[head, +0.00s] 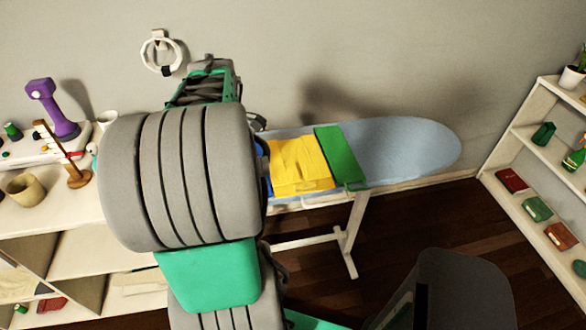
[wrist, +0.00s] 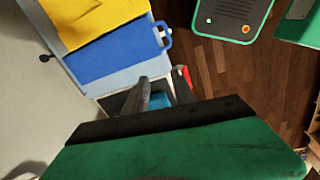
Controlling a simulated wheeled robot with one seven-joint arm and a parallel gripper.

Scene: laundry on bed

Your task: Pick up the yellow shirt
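The yellow shirt (head: 300,165) lies folded on the ironing board (head: 405,150), between a green folded cloth (head: 341,155) and a blue one that is mostly hidden behind my arm in the head view. The wrist view shows part of the yellow shirt (wrist: 88,18) at the upper left, beside the blue cloth (wrist: 118,52). My gripper (wrist: 160,95) shows in the wrist view beyond my green and black wrist housing, apart from the shirt.
A white shelf (head: 520,190) with books stands at the right. Dark wooden floor (head: 385,220) shows below the board.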

